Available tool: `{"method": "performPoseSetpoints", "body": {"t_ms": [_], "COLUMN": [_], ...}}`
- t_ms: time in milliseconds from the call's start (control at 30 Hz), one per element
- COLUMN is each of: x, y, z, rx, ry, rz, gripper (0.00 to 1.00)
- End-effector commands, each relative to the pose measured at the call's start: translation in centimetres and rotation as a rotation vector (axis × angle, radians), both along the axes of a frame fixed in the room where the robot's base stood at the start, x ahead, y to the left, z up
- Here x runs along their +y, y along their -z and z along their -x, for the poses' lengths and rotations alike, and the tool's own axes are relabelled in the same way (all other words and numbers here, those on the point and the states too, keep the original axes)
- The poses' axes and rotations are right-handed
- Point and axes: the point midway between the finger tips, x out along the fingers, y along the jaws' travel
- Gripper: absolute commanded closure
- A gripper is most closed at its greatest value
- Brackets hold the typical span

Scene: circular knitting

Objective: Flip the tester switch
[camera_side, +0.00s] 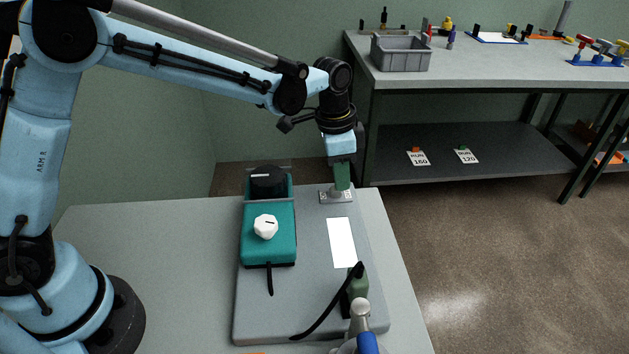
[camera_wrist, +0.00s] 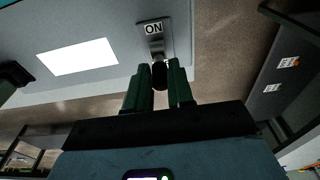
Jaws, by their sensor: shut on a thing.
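The tester switch is a toggle on a small light plate (camera_side: 324,197) at the back right of the grey tester board (camera_side: 300,310). In the wrist view its plate (camera_wrist: 168,38) carries an "ON" label, and the metal lever (camera_wrist: 156,47) ends in a dark tip. My gripper (camera_side: 341,186) is over the switch, pointing down. Its green fingers (camera_wrist: 159,72) are on both sides of the lever tip and shut on it. The fingers hide part of the lever in the side view, and no "OFF" label is readable.
A teal box (camera_side: 268,248) with a white knob and a black dial (camera_side: 267,181) stand on the board's left. A blank white card (camera_side: 341,243) lies before the switch. A shelf bench (camera_side: 480,77) stands behind.

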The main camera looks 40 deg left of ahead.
Motion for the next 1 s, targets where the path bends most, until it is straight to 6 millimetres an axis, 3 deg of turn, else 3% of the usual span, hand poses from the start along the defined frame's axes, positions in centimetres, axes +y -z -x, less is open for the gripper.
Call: {"method": "performPoseSetpoints", "body": {"t_ms": [500,1000], "x": [1.2,1.3], "y": [0.0,0.0], "z": [1.2,1.3], "rx": [-0.225,-0.276], "ry": [-0.002,0.0], "rz": [0.225,0.276], "gripper": [1.0,1.0]}}
